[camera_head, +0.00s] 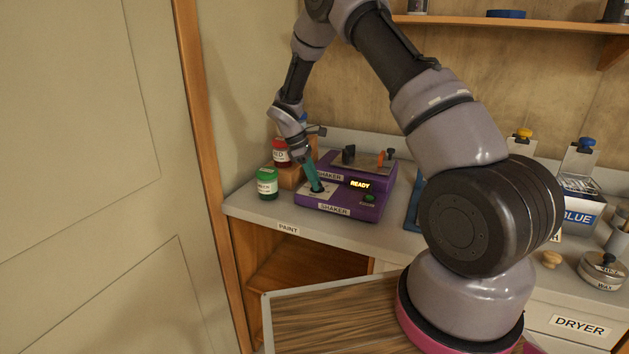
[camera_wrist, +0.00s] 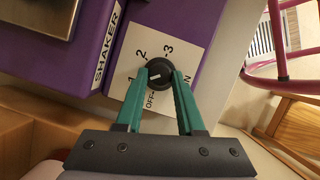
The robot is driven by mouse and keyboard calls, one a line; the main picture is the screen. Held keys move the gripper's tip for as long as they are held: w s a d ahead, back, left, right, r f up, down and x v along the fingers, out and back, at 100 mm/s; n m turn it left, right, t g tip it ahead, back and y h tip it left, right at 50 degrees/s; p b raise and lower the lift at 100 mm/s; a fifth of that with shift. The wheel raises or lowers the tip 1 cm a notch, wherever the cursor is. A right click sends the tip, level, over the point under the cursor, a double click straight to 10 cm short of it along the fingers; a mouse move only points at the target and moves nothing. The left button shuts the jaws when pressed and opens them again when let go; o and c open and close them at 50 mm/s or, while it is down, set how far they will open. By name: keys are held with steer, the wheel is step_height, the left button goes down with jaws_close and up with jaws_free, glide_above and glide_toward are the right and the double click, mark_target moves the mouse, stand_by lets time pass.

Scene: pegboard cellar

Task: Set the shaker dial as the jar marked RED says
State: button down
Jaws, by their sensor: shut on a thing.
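The purple shaker (camera_head: 340,208) stands on the counter with its READY display lit. Its black dial (camera_wrist: 158,74) sits on a white plate marked OFF, 1, 2, 3 and a partly hidden word ending in IN. A white mark on the dial points left, roughly toward 1. My gripper (camera_wrist: 160,76) has its teal fingers shut around the dial; it also shows at the shaker's front left in the head view (camera_head: 317,189). The red jar (camera_head: 281,153) stands behind, to the left of the shaker; its label is partly readable, ending in D, and its small text cannot be read.
A green jar (camera_head: 267,184) stands on the counter just left of the shaker. A green button (camera_head: 370,198) is at the shaker's right front. A blue-labelled box (camera_head: 580,214) stands farther right.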

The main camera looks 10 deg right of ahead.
steer(key=shift+m, duration=0.5)
steer(key=shift+g, duration=0.3)
steer(key=c, duration=0.5)
jaws_free()
steer(key=v, duration=1)
steer(key=shift+a+r, duration=0.1)
steer(key=shift+r, duration=0.25)
